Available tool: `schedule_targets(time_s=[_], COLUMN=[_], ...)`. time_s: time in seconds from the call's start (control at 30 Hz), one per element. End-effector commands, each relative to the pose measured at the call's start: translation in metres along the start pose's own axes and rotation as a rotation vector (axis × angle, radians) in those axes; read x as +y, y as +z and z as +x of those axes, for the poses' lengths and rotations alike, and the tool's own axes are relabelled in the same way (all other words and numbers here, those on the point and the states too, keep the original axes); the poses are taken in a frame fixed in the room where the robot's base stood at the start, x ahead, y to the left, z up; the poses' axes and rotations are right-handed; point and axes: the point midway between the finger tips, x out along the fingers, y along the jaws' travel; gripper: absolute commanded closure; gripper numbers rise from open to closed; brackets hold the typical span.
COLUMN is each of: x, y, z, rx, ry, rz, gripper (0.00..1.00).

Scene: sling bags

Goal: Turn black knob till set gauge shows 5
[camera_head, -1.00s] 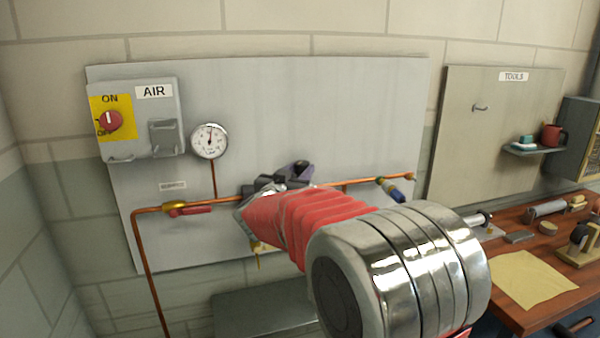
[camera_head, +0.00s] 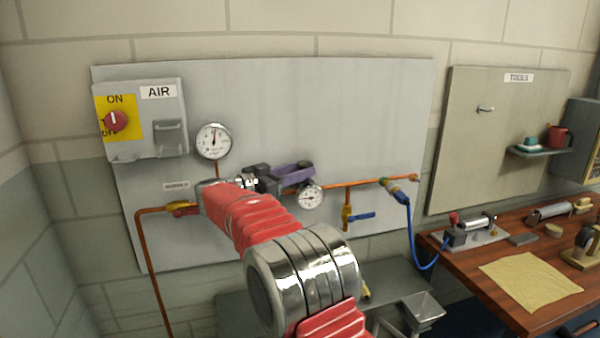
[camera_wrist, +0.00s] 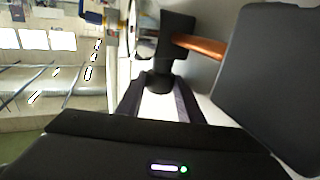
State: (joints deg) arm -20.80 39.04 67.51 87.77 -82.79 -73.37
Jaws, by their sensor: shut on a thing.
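The black knob (camera_head: 307,165) is on the regulator on the grey panel, and only its dark end shows past my fingers in the head view. In the wrist view the knob (camera_wrist: 158,84) sits between my two finger ends. My gripper (camera_head: 296,173) is shut on it, with purple-grey fingers reaching from the left. The small round set gauge (camera_head: 309,198) is just below the fingers, white with a dark needle. Its numbers are too small to read. The wrist view also shows my gripper (camera_wrist: 158,98) around the knob.
A larger gauge (camera_head: 213,141) is up to the left, by the AIR switch box (camera_head: 139,118). A wooden workbench (camera_head: 515,255) is at the right.

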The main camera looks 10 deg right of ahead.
Motion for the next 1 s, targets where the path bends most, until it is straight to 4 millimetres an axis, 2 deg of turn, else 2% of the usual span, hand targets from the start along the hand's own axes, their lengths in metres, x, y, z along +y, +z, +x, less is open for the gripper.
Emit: schedule_targets(time_s=[0.4, 0.83, 0.87, 1.0], x=[-0.0038, -0.0036, -0.0036, -0.0036], y=[-0.0044, -0.0042, -0.0041, -0.0037], z=[-0.0008, -0.0014, -0.0014, -0.0014], rx=[0.005, 0.003, 0.003, 0.003], ry=[0.088, 0.094, 0.094, 0.094], rz=[0.006, 0.006, 0.006, 0.005], gripper=[0.89, 0.89, 0.65, 0.55])
